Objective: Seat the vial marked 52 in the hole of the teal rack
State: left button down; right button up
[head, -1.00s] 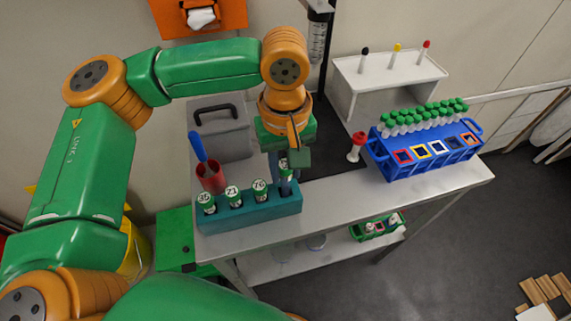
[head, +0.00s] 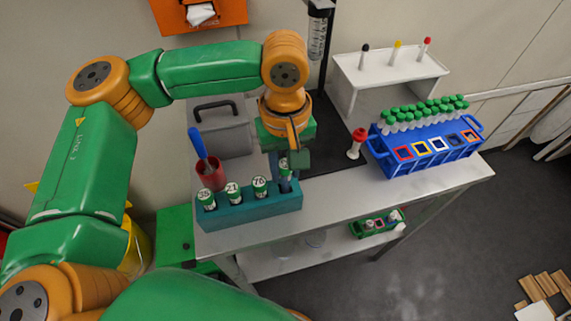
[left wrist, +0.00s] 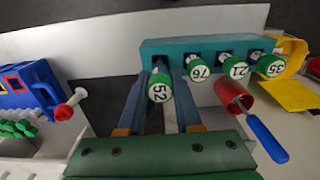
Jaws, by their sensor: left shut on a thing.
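The vial marked 52 (left wrist: 159,88) has a green cap with a white number label. In the left wrist view it sits between the two fingers of my left gripper (left wrist: 160,105), which is shut on it. In the head view my left gripper (head: 284,172) points down over the right end of the teal rack (head: 250,213). The vial (head: 285,168) is upright at the rack's end hole, its cap a little higher than its neighbours. Its lower end seems to be at or in the hole; the depth is hidden. My right gripper is not in view.
Vials marked 76 (head: 260,186), 21 (head: 233,194) and 35 (head: 206,200) stand in the rack. A red cup (head: 211,176) with a blue-handled tool is close behind. A grey box (head: 222,135), a red-capped vial (head: 356,143) and a blue rack (head: 430,158) are also on the bench.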

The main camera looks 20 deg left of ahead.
aim_at(287, 179)
pick_arm(q)
jog(key=shift+f, duration=1.85)
dwell(1.4)
jog(key=c, duration=0.6)
grip_release()
jog(key=shift+c, duration=0.2)
jog(key=shift+o, duration=0.6)
jog(key=shift+d, duration=0.15)
notch_tip(287, 179, up, 7)
jog(key=shift+r, duration=0.1)
